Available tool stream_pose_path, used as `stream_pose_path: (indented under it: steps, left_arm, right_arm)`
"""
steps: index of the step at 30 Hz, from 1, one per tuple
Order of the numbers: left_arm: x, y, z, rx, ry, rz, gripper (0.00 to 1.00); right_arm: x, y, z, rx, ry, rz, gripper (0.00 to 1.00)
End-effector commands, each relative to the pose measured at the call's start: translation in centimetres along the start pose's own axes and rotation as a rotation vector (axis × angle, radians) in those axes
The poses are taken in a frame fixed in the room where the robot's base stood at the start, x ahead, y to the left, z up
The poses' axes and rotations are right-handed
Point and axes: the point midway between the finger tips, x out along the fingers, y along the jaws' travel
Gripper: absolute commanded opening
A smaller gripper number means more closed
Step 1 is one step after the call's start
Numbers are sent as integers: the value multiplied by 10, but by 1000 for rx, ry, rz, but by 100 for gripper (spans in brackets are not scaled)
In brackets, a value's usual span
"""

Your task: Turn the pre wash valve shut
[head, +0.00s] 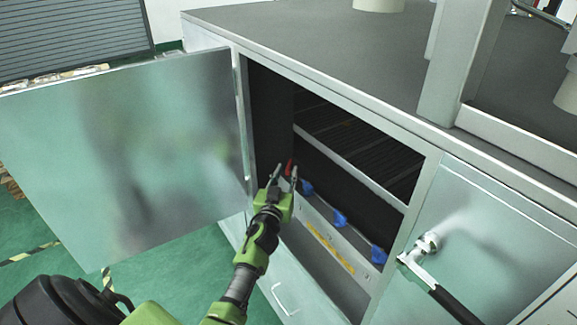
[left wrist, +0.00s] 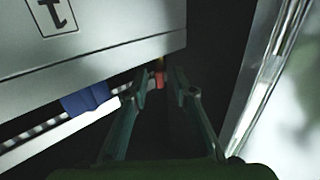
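A small red valve handle (head: 289,166) shows inside the open cabinet, at the left end of a row with several blue handles (head: 340,218). No label naming the pre wash valve is readable. My left gripper (head: 285,173) reaches into the cabinet opening at the red handle. In the left wrist view the two fingers (left wrist: 160,85) are apart, and the red handle (left wrist: 160,76) shows small between their tips, seemingly just beyond them. I cannot tell whether they touch. A blue handle (left wrist: 86,97) is left of the fingers. My right gripper is not in view.
The cabinet's open metal door (head: 130,150) stands left of my left arm. A grey panel (left wrist: 90,35) with a printed mark lies close left of my left fingers.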

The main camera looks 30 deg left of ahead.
Motion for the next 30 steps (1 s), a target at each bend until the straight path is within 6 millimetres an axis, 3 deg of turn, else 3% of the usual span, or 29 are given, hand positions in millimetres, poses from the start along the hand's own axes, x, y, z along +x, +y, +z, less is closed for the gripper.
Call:
stream_pose_path:
  steps: [6,18,19,21,22,30]
  left_arm:
    - [29,0,1,0,0,0,25]
    - [37,0,0,1,0,0,25]
    - [37,0,0,1,0,0,22]
    - [37,0,0,1,0,0,4]
    - [37,0,0,1,0,0,0]
    - [36,0,0,2,-1,6,0]
  right_arm:
    - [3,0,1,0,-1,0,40]
    - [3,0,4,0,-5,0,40]
    - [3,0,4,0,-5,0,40]
    - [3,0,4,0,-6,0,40]
    - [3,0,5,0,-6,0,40]
    - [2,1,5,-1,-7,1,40]
